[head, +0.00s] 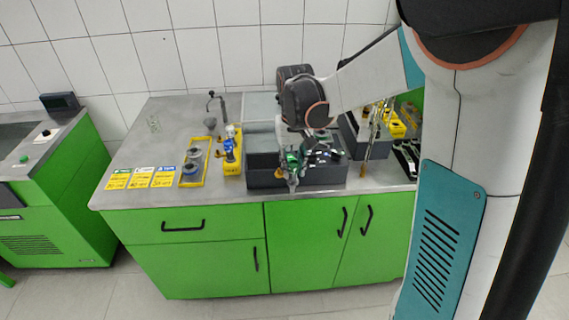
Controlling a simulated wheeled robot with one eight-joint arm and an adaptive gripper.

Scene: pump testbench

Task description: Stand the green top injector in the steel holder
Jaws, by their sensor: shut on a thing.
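My gripper (303,151) hangs from the dark wrist over the front part of the dark grey crate. It is shut on the green top injector (291,160), a small part with a bright green section at the left of the fingers. The injector's lower end is near the crate's front wall; whether it touches anything is too small to tell. A tall metal piece (370,142) stands to the right of the crate. I cannot tell whether it belongs to the steel holder, and I cannot pick out the holder clearly.
The dark grey crate (262,179) holds small parts. Left of it are a yellow stand (233,168) with a blue-topped part, a yellow-framed tray (193,184) and yellow label cards (140,178). More yellow items (397,128) lie right. The counter's left side has free room.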

